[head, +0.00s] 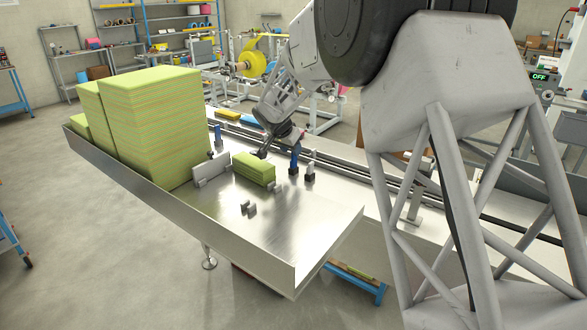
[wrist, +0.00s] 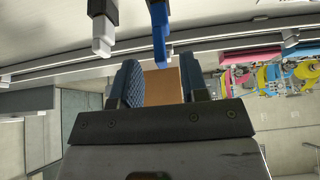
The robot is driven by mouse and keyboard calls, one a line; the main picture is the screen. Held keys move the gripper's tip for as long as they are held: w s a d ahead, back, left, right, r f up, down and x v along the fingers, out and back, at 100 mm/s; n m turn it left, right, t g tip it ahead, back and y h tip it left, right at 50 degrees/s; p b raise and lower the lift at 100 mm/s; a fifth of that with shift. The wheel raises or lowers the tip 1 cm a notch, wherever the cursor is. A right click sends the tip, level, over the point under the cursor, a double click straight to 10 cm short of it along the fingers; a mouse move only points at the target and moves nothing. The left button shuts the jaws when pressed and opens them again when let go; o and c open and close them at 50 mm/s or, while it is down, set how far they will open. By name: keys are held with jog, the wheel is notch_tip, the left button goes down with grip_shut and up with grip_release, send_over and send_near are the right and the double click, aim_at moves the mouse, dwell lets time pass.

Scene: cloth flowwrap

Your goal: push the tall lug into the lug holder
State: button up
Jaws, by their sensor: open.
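Two upright lugs stand near the rail edge of the metal table, just right of the green cloth stack. The blue lug (head: 294,158) looks like the taller one; the white lug (head: 310,168) stands right of it in a dark base. In the wrist view the blue lug (wrist: 159,32) and white lug (wrist: 102,32) hang from the top edge, beyond the fingers. My gripper (wrist: 163,84) is open, with nothing held between its fingers. In the head view my gripper (head: 264,151) is partly hidden, left of the blue lug. I cannot tell which part is the lug holder.
A short green cloth stack (head: 254,170) lies beside my gripper. Tall cloth stacks (head: 152,120) and a grey upright plate (head: 212,168) stand to the left. The table's front right (head: 310,218) is clear.

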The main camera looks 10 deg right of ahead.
jog(key=shift+v, duration=2.4)
jog(key=shift+s, duration=0.1)
jog(key=s+d+r+n+y, duration=0.1)
jog(key=s+d+r, duration=0.15)
jog(key=s, duration=0.75)
jog(key=s+d+r+n+g, duration=0.1)
jog(key=s+r+n, duration=0.15)
jog(key=s, duration=0.75)
jog(key=s+d+r+n+y, duration=0.1)
jog(key=s+d+r, duration=0.15)
jog(key=s, duration=0.75)
jog(key=s+f+n+y, duration=0.1)
jog(key=s+f+n, duration=0.1)
jog(key=s, duration=1.1)
jog(key=s+f+n+y, duration=0.1)
jog(key=s+f+n, duration=0.1)
jog(key=s, duration=1.1)
jog(key=shift+a+f+g, duration=0.3)
jog(key=shift+f, duration=0.3)
